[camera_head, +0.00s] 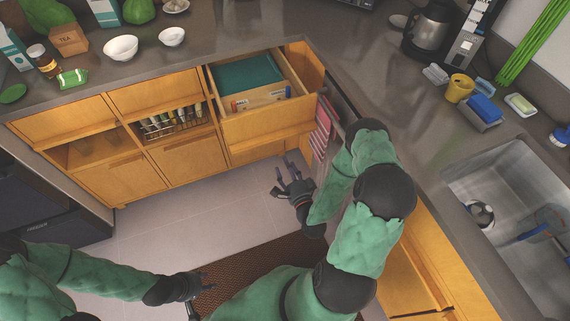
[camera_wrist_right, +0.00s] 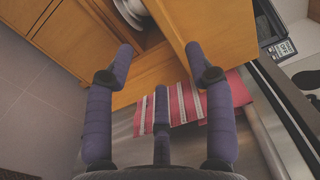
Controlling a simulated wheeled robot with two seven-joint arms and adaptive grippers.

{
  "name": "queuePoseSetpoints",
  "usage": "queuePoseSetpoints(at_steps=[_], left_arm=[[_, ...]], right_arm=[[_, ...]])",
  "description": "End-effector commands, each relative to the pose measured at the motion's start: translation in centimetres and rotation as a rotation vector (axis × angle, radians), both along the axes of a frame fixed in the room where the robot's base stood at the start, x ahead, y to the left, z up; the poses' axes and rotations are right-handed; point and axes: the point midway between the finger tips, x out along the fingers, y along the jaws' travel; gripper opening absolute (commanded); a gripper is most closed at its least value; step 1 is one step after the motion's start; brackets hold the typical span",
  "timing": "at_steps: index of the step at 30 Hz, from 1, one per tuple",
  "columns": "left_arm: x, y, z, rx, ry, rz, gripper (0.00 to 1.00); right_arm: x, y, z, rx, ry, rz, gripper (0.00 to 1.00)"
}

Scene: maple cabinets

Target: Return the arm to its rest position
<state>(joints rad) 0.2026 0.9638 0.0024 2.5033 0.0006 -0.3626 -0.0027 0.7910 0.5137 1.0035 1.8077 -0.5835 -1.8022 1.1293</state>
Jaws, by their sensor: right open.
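My right arm, in a green padded sleeve, reaches down the middle of the head view. Its gripper (camera_head: 285,174) is open and empty, over the floor in front of the open drawer. In the right wrist view the open fingers (camera_wrist_right: 159,62) are spread with nothing between them. A wooden cabinet edge and a red striped towel (camera_wrist_right: 185,105) show beyond them. My left gripper (camera_head: 203,296) is low at the lower left of the head view, above the brown mat. Its fingers look spread and empty.
An open wooden drawer (camera_head: 268,125) holding a green item juts out near my right gripper. The red towel (camera_head: 322,130) hangs beside it. The counter with the sink (camera_head: 470,170) runs along the right. Open floor (camera_head: 170,215) lies to the left.

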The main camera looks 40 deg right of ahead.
Motion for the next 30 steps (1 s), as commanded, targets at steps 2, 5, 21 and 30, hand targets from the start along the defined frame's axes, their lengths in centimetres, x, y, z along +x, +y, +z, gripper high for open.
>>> queuePoseSetpoints(at_steps=[2,5,21,30], left_arm=[[0.0,0.0,0.0,0.000,0.000,0.000,0.40],[0.0,0.0,0.0,0.000,0.000,0.000,0.40],[0.0,0.0,0.3,0.000,0.000,0.000,0.40],[0.0,0.0,0.9,0.000,0.000,0.000,0.40]], right_arm=[[0.0,0.0,0.0,0.000,0.000,0.000,0.54],[0.0,0.0,0.0,0.000,0.000,0.000,0.54],[2.2,4.2,-3.8,-0.135,0.281,0.154,0.54],[-1.1,14.3,-10.2,-0.445,0.804,0.638,0.54]])
